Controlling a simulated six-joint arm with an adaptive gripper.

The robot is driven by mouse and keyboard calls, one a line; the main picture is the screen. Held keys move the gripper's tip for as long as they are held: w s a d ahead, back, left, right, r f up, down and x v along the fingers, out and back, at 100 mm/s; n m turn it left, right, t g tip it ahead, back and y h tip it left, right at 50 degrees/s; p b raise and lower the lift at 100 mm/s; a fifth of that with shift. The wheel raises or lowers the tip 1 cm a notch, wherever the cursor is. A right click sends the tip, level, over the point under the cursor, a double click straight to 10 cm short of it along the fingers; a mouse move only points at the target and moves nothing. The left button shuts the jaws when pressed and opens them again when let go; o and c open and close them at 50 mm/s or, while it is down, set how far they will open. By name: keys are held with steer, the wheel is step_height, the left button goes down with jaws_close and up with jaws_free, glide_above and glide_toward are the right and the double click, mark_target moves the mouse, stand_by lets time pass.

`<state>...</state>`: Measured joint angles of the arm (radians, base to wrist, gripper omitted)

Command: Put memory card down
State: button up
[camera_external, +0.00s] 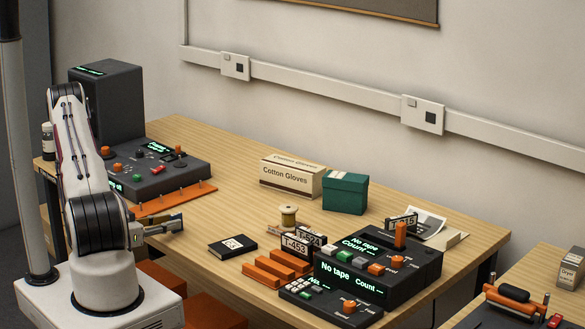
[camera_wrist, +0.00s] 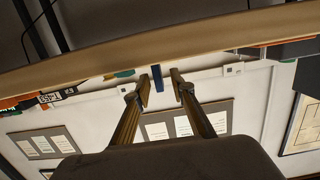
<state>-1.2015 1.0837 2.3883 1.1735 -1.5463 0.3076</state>
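My gripper (camera_external: 170,224) is at the front left of the wooden table, pointing right, beside the front edge. In the wrist view my gripper (camera_wrist: 160,82) has its two fingers apart. A narrow blue piece (camera_wrist: 157,77) shows between the fingertips, with gaps seen on both sides; I cannot tell whether it is the memory card or something behind. No memory card can be made out for certain in either view. A black flat case (camera_external: 232,246) with a pale label lies on the table, right of my gripper and apart from it.
A dark control panel (camera_external: 160,168) and orange strip (camera_external: 175,200) lie at the left of the table. A Cotton Gloves box (camera_external: 291,178), green box (camera_external: 345,192) and spool (camera_external: 288,216) stand behind. Orange blocks (camera_external: 262,275) and "No tape" devices (camera_external: 372,262) crowd the right.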

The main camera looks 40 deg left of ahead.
steer(key=shift+s+a+r, duration=0.1)
steer(key=shift+s+a, duration=0.05)
steer(key=shift+s, duration=0.45)
steer(key=shift+s+a+r, duration=0.1)
steer(key=shift+s+a, duration=0.05)
steer(key=shift+s, duration=0.4)
steer(key=shift+s+r, duration=0.15)
steer(key=shift+s, duration=1)
steer(key=o, duration=0.6)
steer(key=shift+c, duration=0.2)
